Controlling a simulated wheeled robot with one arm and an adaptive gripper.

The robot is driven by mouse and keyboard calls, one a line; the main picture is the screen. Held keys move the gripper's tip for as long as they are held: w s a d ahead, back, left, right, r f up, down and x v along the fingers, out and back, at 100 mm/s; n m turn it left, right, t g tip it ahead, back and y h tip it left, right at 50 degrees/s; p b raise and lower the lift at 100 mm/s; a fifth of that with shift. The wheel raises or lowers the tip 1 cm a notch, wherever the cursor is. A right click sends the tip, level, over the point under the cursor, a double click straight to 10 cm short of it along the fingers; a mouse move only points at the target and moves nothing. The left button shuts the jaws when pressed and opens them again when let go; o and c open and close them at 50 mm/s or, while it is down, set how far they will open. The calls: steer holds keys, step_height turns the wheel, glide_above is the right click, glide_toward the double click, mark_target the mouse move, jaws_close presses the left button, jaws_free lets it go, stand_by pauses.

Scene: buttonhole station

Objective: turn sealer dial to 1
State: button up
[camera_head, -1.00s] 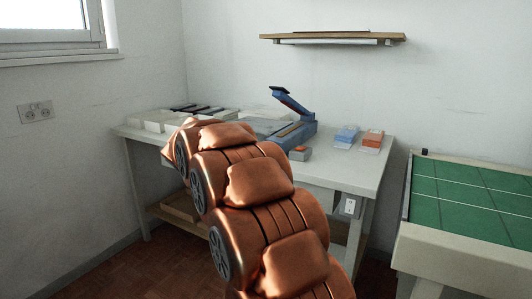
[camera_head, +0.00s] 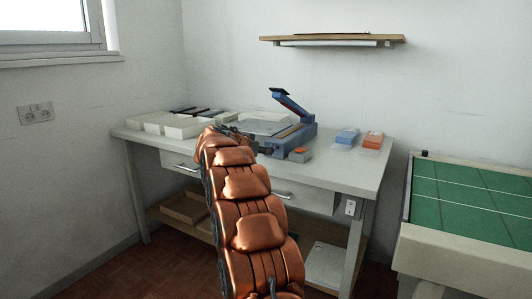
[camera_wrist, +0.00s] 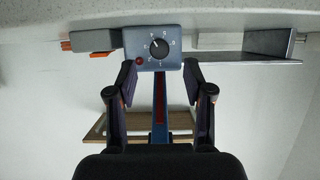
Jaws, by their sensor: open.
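The blue sealer (camera_head: 283,144) stands on the workbench with its lever arm (camera_head: 290,103) raised. In the wrist view, which looks upside down, the sealer's grey-blue front panel (camera_wrist: 142,50) faces me. Its round black dial (camera_wrist: 159,48) has a white pointer mark tilted to the upper left, with small digits around it too small to read surely. A red button or lamp (camera_wrist: 139,62) sits beside the dial. My gripper (camera_wrist: 159,72) is open and empty, its fingers either side of the panel's lower part, apart from the dial. In the head view my arm partly hides the sealer's front.
White bins (camera_head: 190,126) stand at the bench's left. A small grey block with an orange top (camera_head: 300,154) sits beside the sealer, and blue (camera_head: 346,137) and orange-topped (camera_head: 372,141) stacks lie further right. A wall shelf (camera_head: 333,39) hangs above. A green-topped table (camera_head: 470,200) stands right.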

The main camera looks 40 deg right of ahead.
mark_target(266, 161)
steer(key=shift+x, duration=2.2)
steer(key=shift+f, duration=0.1)
steer(key=shift+c, duration=0.4)
jaws_close()
